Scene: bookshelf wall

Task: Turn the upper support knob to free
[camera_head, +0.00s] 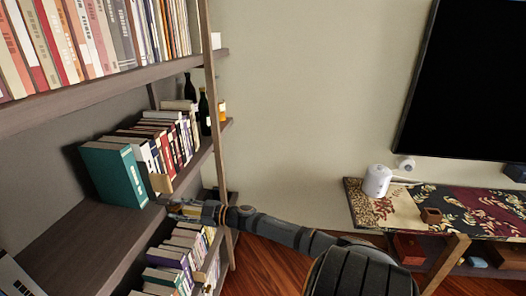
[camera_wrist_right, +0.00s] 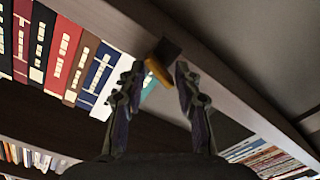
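A small tan piece (camera_head: 161,183), which looks like the upper support knob, sits at the front edge of the middle shelf beside the teal book (camera_head: 112,174). In the right wrist view the knob (camera_wrist_right: 157,71) shows as a yellowish bar next to a dark block, just beyond and between the fingertips. My right gripper (camera_head: 170,208) is at the shelf edge, slightly below and to the right of the knob. Its two fingers (camera_wrist_right: 157,72) are apart with nothing clearly between them; I cannot tell whether they touch the knob. My left gripper is not in view.
Books (camera_head: 170,140) stand behind the knob on the middle shelf (camera_head: 75,245), with dark bottles (camera_head: 204,105) further back. More books (camera_head: 180,262) fill the lower shelf. A wooden upright (camera_head: 214,120) stands near my right arm. A low cabinet (camera_head: 400,205) is at right.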

